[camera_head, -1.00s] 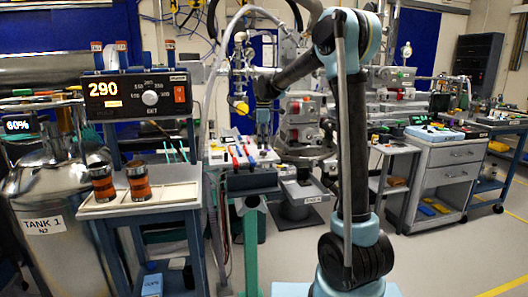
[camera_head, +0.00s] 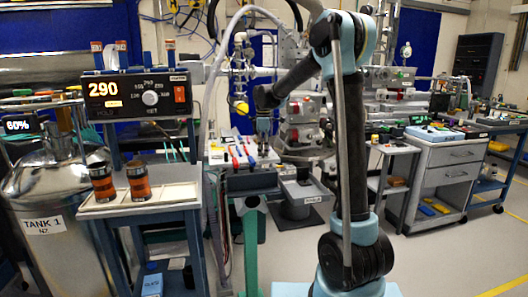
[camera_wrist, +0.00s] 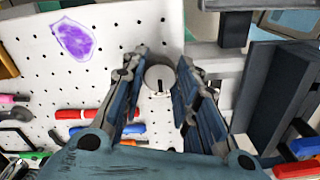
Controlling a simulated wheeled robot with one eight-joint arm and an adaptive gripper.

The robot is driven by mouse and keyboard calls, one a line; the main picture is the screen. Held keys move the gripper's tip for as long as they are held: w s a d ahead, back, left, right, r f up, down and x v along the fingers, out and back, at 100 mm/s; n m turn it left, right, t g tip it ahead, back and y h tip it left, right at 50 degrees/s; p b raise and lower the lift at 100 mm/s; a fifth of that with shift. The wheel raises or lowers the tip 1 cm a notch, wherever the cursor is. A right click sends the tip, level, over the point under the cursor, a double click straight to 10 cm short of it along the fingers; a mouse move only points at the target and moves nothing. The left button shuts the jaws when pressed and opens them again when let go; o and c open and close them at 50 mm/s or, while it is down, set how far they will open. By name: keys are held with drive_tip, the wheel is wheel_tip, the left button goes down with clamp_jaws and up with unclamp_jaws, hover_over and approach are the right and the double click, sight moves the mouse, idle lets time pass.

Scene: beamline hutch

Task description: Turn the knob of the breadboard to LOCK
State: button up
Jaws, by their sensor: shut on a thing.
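The breadboard (camera_wrist: 40,82) is a white perforated plate filling much of the wrist view. Its knob (camera_wrist: 158,76) is a small pale round piece with a dark slot or mark. My gripper (camera_wrist: 159,90) has a finger on each side of the knob and is shut on it. The slot points roughly up and down in the wrist view. I cannot read any LOCK label. In the head view my gripper (camera_head: 264,146) points down at the right part of the breadboard (camera_head: 217,156), and the knob is hidden there.
Red (camera_wrist: 85,114) and blue-handled tools lie on the board near my gripper, along with a purple patch (camera_wrist: 76,40). A dark framed structure (camera_wrist: 268,85) stands close on the right. In the head view, a 290 display box (camera_head: 138,95) and a tank (camera_head: 45,210) stand left.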

drive_tip(key=m, duration=0.4)
drive_tip(key=shift+m, duration=0.4)
drive_tip(key=m, duration=0.9)
drive_tip(key=shift+m, duration=2)
drive_tip(key=o, duration=1.1)
drive_tip(key=shift+c, duration=0.2)
drive_tip(key=shift+r, duration=0.1)
